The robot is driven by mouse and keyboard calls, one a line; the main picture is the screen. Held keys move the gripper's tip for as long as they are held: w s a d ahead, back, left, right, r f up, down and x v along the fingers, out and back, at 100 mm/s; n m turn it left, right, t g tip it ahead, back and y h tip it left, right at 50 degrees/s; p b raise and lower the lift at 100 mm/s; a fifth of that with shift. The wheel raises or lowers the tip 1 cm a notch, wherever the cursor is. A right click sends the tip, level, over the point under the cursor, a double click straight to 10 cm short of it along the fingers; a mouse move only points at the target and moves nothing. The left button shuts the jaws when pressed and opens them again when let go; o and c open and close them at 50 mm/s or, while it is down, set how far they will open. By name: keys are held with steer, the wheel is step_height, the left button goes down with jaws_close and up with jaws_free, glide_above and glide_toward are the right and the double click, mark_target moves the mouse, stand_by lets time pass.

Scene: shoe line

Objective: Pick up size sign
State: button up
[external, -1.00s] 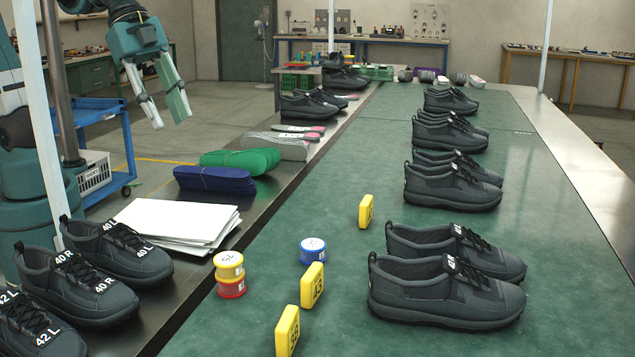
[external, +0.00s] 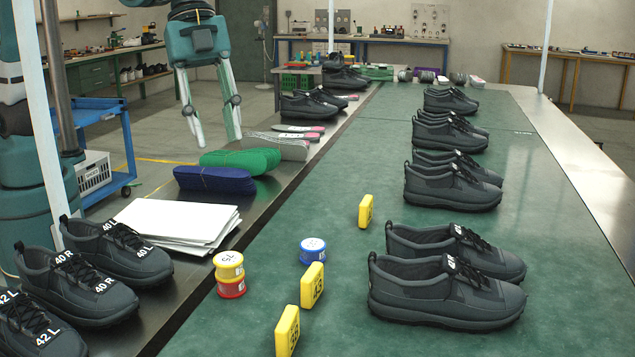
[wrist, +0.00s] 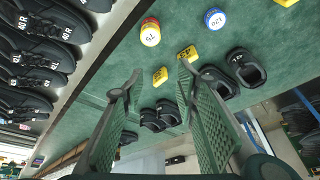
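Three yellow size signs stand upright on the green belt: a far one (external: 366,210), a middle one (external: 312,285) and a near one (external: 288,332). The middle and near signs carry dark numbers, hard to read. In the wrist view, yellow signs show at the upper middle (wrist: 187,53), near the centre (wrist: 160,76) and at the top right edge (wrist: 286,2). My gripper (external: 217,141) is open and empty. It hangs above the left side of the line, behind the green and blue insole bundles, well away from the signs.
A yellow-and-red roll stack (external: 230,274) and a blue roll (external: 312,250) stand near the signs. Dark shoes (external: 450,290) line the belt's right side. Papers (external: 180,222), a blue bundle (external: 215,180) and a green bundle (external: 240,160) lie on the left ledge.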

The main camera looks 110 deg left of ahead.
steer(key=w+d+f+m+g+h+p, duration=0.1)
steer(key=w+d+f+m+p, duration=0.1)
steer(key=w+d+f, duration=0.3)
steer(key=w+d+f+m+g+p, duration=0.1)
steer(key=w+d+f+m, duration=0.1)
steer(key=w, duration=0.5)
steer(key=m+g+p, duration=0.1)
steer(key=m+p, duration=0.2)
steer(key=m, duration=0.1)
glide_toward(287, 317)
steer(key=f, duration=0.1)
steer(key=shift+w+d+f+h, duration=0.15)
steer(key=shift+f+h, duration=0.25)
steer(key=shift+f, duration=0.4)
steer(key=shift+b+x, duration=0.3)
steer(key=shift+x, duration=1.05)
steer(key=shift+b+x, duration=0.5)
steer(key=shift+x, duration=2.05)
jaws_close()
